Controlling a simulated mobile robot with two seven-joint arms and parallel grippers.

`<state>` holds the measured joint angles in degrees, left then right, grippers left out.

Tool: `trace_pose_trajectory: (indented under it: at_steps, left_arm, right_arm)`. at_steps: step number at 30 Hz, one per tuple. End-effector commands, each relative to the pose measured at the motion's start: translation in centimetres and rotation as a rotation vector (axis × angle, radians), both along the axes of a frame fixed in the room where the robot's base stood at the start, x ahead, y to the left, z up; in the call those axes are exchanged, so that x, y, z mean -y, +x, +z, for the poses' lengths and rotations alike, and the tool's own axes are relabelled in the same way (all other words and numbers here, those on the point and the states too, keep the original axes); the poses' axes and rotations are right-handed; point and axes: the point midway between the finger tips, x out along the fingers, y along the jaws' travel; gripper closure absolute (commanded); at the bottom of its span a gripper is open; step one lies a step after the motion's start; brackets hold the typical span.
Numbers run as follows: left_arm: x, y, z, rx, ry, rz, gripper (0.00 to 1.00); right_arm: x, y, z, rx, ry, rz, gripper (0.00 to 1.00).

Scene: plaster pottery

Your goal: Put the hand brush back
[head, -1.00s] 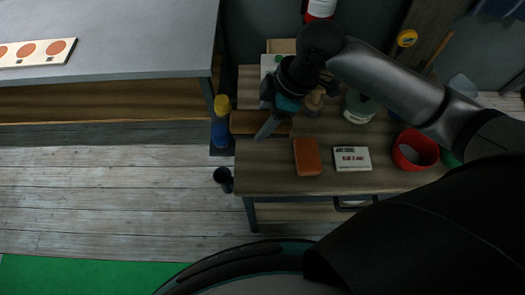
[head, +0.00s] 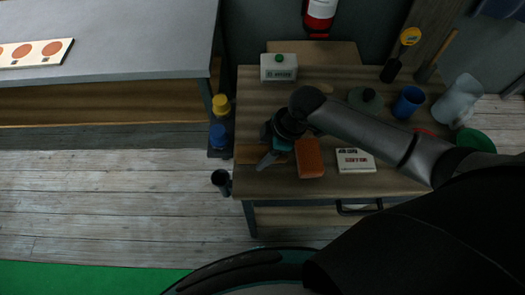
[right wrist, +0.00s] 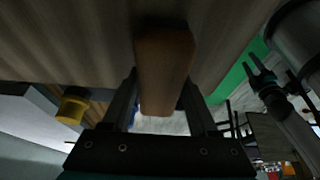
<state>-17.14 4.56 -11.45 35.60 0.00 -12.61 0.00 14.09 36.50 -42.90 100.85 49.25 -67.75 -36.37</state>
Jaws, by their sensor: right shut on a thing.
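The hand brush (head: 247,154) shows as a wooden brown bar over the left front part of the wooden cart top (head: 277,184). In the right wrist view its wooden body (right wrist: 164,62) lies between the two dark fingers. My right gripper (head: 266,158) is shut on it, with one grey finger pointing down and left. The gripper and arm hide part of the brush. I cannot tell whether the brush touches the cart top. My left gripper is not in view.
An orange block (head: 309,158) lies just right of the gripper, beside a white labelled box (head: 356,160). A white container with a green knob (head: 278,67), a blue cup (head: 409,102) and a lidded jar (head: 365,100) stand behind. Yellow (head: 221,104) and blue bottles hang at the cart's left side.

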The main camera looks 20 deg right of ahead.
Motion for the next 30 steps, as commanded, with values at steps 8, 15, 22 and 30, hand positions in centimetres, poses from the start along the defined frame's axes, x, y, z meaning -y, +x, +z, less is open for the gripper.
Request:
trace_pose_trajectory:
  at_steps: [8,15,22,30]
  left_arm:
    - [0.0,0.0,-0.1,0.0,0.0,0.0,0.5]
    - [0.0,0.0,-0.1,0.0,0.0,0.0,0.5]
    - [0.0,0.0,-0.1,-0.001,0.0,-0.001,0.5]
    - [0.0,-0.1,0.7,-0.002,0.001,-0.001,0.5]
  right_arm:
    - [0.0,0.0,-0.2,0.0,0.0,0.0,0.39]
    - [0.0,0.0,-0.2,0.0,0.0,0.0,0.12]
    - [0.0,0.0,-0.2,0.0,0.0,0.0,0.1]
    - [0.9,-0.1,2.4,0.003,-0.002,0.0,0.1]
